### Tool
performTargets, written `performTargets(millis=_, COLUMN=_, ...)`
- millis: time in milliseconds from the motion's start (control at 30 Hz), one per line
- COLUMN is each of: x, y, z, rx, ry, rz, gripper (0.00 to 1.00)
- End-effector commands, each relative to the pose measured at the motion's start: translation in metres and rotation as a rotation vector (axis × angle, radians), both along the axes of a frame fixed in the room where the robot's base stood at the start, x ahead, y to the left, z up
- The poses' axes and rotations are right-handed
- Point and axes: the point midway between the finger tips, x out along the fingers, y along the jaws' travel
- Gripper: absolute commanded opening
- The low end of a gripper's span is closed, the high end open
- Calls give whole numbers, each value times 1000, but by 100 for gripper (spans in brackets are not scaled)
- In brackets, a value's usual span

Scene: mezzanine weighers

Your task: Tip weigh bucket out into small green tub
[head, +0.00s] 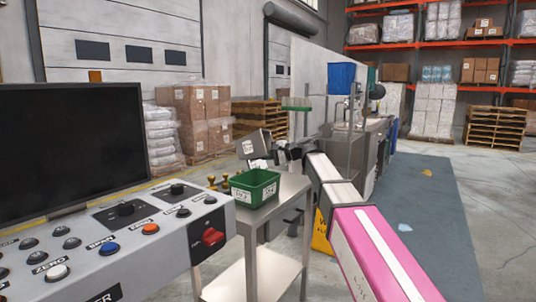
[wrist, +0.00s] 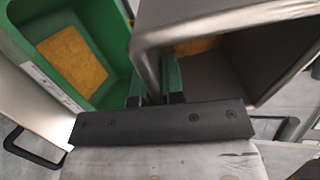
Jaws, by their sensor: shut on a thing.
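The weigh bucket (head: 252,146) is a grey metal box with a white label, held tilted in the air just above and behind the small green tub (head: 250,190). My gripper (head: 281,154) is shut on the bucket at its right side. In the wrist view my green-tipped fingers (wrist: 156,82) pinch the bucket's edge. The bucket (wrist: 225,28) shows its open mouth there, with a small yellow-orange patch inside. The tub (wrist: 22,73) lies to the left, with a yellow-orange layer on its floor. I cannot tell whether anything is falling.
The tub stands on a steel cart (head: 290,190). Yellow-brown knobbed items (head: 225,184) stand beside it. A control console (head: 150,240) with a dark monitor (head: 70,145) fills the left front. A stand with a green tray (head: 297,108) is behind. Clear floor lies at right.

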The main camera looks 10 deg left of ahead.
Motion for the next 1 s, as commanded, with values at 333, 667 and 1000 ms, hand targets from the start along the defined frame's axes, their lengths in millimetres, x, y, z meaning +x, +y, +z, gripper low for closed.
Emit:
performTargets(millis=333, x=0, y=10, z=-15, rx=274, ry=-12, rz=1, gripper=0)
performTargets(millis=667, x=1, y=20, z=-22, rx=467, ry=-26, rz=1, gripper=0)
performTargets(millis=1000, x=1, y=21, z=-22, rx=517, ry=-30, rz=0, gripper=0)
